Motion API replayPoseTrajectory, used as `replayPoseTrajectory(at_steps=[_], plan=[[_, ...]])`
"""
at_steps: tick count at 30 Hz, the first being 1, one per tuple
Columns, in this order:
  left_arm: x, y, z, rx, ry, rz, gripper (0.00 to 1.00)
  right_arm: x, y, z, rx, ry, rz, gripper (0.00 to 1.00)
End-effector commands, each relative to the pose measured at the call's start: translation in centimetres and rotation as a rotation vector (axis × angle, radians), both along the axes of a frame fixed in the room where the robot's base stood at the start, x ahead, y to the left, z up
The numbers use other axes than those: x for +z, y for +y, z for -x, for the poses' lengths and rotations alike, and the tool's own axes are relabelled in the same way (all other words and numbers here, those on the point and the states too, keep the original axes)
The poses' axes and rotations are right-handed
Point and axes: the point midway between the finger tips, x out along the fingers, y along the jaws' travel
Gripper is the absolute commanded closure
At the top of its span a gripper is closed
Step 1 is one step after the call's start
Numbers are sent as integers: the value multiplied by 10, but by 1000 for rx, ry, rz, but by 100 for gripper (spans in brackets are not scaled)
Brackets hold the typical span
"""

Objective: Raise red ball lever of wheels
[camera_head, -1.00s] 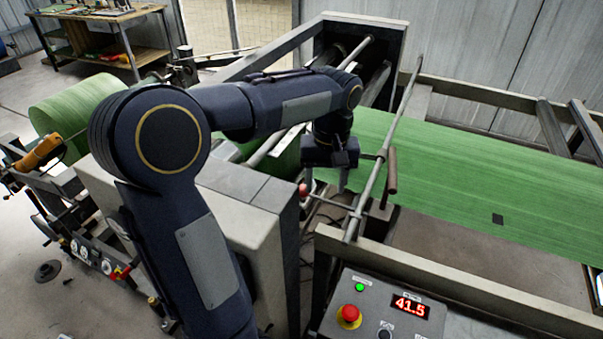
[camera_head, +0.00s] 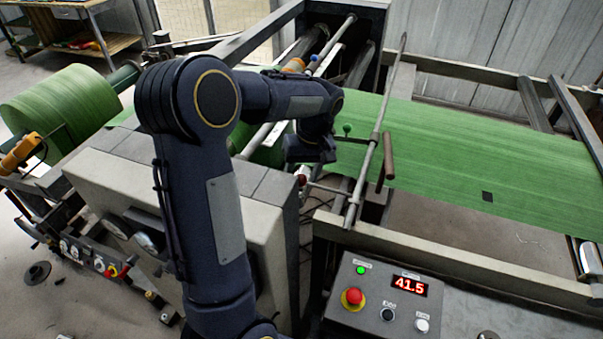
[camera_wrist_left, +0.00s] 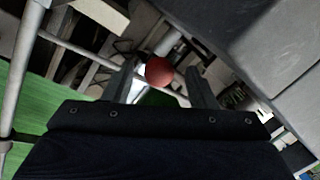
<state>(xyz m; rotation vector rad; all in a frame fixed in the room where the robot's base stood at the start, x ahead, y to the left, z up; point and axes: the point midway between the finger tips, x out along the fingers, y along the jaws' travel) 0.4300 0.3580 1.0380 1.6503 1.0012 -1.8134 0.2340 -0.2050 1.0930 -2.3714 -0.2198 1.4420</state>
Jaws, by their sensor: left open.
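The red ball (camera_head: 301,180) sits at the end of a thin rod, beside the corner of the grey machine housing. In the left wrist view the red ball (camera_wrist_left: 159,70) appears between the two finger tips. My left gripper (camera_head: 304,168) is open and points down just above the ball in the head view; its fingers (camera_wrist_left: 162,80) show on either side of the ball in the wrist view. I cannot tell whether either finger touches it. The wheels are not clearly visible. My right gripper is not in view.
A green ball (camera_head: 347,130) stands close to the right of my left gripper. A long metal bar (camera_head: 376,138) with a brown handle (camera_head: 389,157) crosses the green web (camera_head: 440,150). The grey housing (camera_head: 225,165) is at left. The control panel (camera_head: 385,300) is in front.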

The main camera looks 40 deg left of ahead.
Motion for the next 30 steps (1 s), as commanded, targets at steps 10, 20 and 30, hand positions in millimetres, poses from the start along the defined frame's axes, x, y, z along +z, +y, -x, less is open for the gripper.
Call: replayPoseTrajectory(at_steps=[10,20,30], plan=[[-6,0,1,-1,-1,1,48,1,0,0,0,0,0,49],[-6,0,1,-1,-1,1,92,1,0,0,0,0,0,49],[-24,-2,0,-8,22,-62,100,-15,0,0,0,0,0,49]])
